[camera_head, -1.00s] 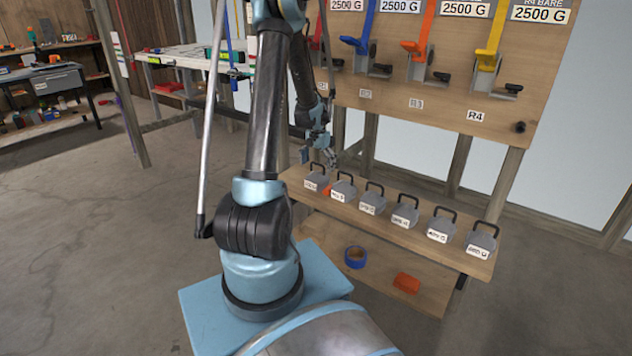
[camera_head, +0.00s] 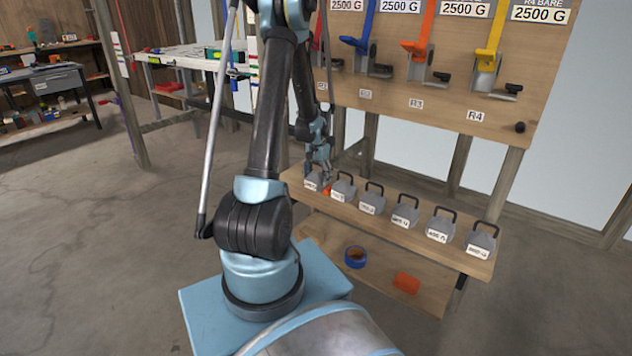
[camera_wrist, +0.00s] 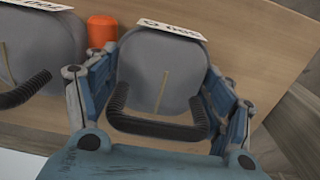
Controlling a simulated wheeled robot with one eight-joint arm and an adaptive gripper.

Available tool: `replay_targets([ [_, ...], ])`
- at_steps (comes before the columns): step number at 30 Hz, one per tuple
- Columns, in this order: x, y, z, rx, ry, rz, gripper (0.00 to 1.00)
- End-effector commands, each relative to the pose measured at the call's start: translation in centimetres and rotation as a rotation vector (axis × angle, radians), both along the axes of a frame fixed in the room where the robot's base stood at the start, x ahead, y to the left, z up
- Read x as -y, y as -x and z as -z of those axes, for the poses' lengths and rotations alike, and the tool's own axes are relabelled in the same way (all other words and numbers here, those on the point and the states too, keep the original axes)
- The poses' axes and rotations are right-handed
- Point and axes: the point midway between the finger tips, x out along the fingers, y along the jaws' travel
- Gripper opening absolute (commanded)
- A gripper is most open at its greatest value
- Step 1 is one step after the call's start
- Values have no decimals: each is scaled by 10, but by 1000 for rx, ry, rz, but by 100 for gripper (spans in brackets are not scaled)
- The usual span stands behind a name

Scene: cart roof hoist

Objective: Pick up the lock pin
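I cannot pick out a lock pin for certain. A small orange cylinder (camera_wrist: 101,30) stands beside the end weight in the wrist view; it shows as a small orange patch (camera_head: 327,191) in the head view. My gripper (camera_head: 318,166) is down at the grey weight (camera_head: 313,184) at the left end of the bench row. In the wrist view its open fingers (camera_wrist: 162,82) straddle this weight (camera_wrist: 163,62), with the black handle (camera_wrist: 158,128) between them. I cannot tell whether the fingers touch it.
Several more handled weights (camera_head: 405,214) stand along the bench (camera_head: 462,257). A blue tape roll (camera_head: 355,257) and an orange block (camera_head: 406,283) lie on the lower shelf. The board above carries coloured levers (camera_head: 420,45) and a black knob (camera_head: 520,127). Floor at left is clear.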

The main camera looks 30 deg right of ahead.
Motion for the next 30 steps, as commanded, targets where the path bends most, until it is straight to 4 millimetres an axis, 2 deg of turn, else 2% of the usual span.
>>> replay_targets([
  [10,0,0,-1,0,0,0,41],
  [14,0,0,-7,0,0,0,41],
  [30,0,0,-84,0,0,0,41],
])
